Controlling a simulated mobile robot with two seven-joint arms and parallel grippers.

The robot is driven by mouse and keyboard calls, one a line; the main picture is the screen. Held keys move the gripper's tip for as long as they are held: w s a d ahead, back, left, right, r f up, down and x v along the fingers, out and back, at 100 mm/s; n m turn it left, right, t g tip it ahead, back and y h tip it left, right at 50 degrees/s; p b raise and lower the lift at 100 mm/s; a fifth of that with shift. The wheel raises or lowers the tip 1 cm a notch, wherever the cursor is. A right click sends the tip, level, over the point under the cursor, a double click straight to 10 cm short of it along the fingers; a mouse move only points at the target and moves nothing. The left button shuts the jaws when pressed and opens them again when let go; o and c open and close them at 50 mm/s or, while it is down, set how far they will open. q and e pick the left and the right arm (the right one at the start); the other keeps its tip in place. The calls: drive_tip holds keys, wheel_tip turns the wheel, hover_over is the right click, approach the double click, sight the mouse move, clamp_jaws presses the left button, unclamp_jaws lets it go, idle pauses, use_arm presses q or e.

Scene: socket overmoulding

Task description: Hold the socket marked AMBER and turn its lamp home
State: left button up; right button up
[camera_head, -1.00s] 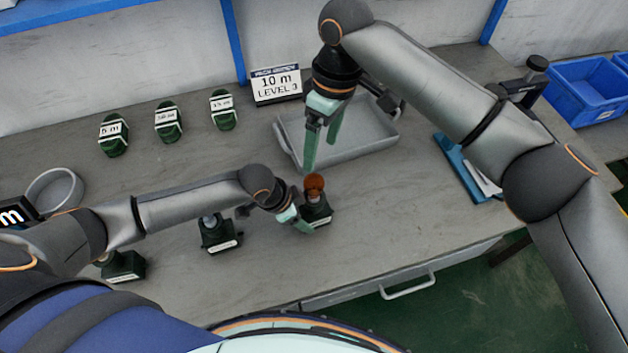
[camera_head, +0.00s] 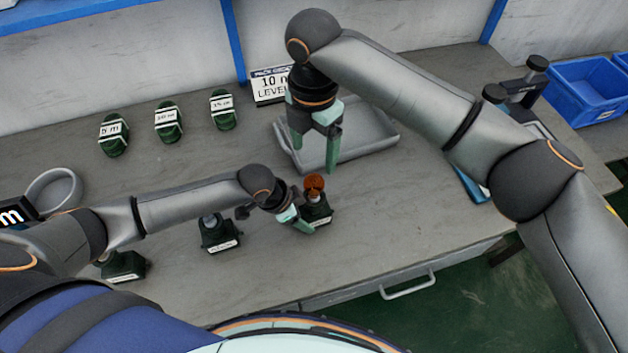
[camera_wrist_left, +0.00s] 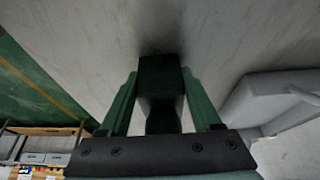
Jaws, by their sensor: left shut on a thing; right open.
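A dark green socket with a pale label (camera_head: 318,213) stands on the grey bench, with an amber-orange lamp (camera_head: 314,186) on top of it; the label is too small to read. My left gripper (camera_head: 304,222) is shut on this socket from its left side. In the left wrist view the dark socket (camera_wrist_left: 160,80) sits between the two green fingers. My right gripper (camera_head: 316,160) is open and empty, pointing down above the bench, behind the lamp and near the tray. Whether the lamp is fully seated cannot be told.
Two more sockets (camera_head: 220,235) (camera_head: 122,266) stand to the left. A grey tray (camera_head: 375,146) lies behind the right gripper. Blue bins (camera_head: 590,88) are at right.

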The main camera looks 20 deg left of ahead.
sight(314, 178)
wheel_tip(314, 178, down, 11)
drive_tip(key=shift+r, duration=0.1)
drive_tip(key=shift+c, duration=0.2)
clamp_jaws()
idle(0.7)
